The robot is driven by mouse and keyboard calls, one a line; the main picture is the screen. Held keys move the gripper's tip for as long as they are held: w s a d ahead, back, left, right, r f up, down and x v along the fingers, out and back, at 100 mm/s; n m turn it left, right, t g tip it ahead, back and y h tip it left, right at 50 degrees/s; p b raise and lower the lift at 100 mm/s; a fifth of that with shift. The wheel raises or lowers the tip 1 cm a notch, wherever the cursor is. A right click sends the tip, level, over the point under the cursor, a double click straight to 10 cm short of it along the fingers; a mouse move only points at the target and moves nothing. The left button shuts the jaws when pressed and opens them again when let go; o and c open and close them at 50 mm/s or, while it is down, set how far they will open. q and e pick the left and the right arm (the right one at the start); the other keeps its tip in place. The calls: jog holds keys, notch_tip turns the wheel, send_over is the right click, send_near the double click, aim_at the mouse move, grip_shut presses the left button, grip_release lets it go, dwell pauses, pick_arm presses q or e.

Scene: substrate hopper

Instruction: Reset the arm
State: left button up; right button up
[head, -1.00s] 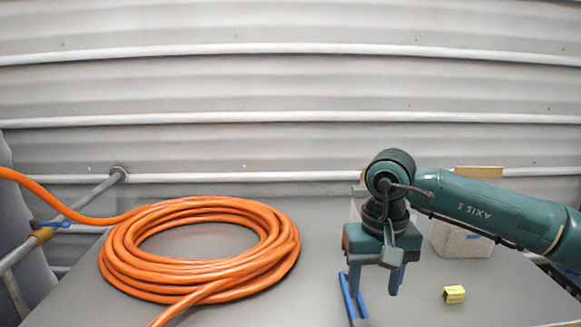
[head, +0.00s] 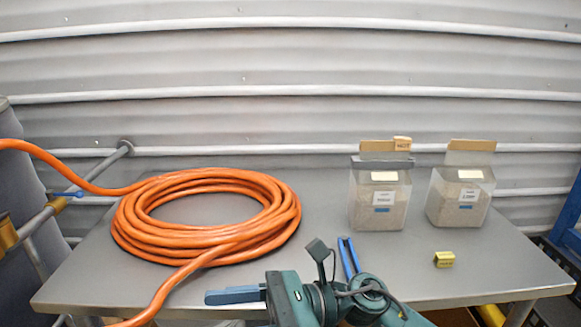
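My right arm's green gripper (head: 235,295) is low at the front of the table, pointing left. I see its blue finger side-on, so I cannot tell its opening; nothing shows held at the visible tip. A blue tool (head: 348,258) lies on the table just behind this arm, its near end hidden by it. My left gripper is out of view.
An orange hose coil (head: 205,215) covers the table's left half. Two clear bins of grainy material, one at centre right (head: 380,200) and one farther right (head: 459,197), stand at the back.

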jog(key=w+d+f+n+t+h, duration=0.2)
jog(key=d+f+n+t, duration=0.15)
jog(key=n+t, duration=0.6)
jog(key=w+d+f+n+t+h, duration=0.3)
jog(key=d+n+t, duration=0.15)
jog(key=n, duration=0.95)
jog(key=w+d+f+n+t+h, duration=0.25)
jog(key=n+t, duration=0.45)
jog(key=n, duration=0.5)
jog(key=s+d+f+m+g+h, duration=0.2)
jog(key=s+d+f+m, duration=0.2)
jog(key=f+m, duration=0.1)
jog(key=s+d+f+m+g+h+p, duration=0.1)
jog(key=s+d+f+m+h, duration=0.2)
jog(key=f+m, duration=0.3)
jog(key=s+d+f+m+g+h, duration=0.2)
jog(key=s+d+f+m+h, duration=0.1)
jog(key=f, duration=0.6)
jog(key=s+d+m, duration=0.1)
jog(key=s+m, duration=0.1)
jog(key=shift+s+d+g, duration=0.3)
jog(key=shift+s+d, duration=0.05)
jog(key=shift+s, duration=0.05)
jog(key=shift+c, duration=0.4)
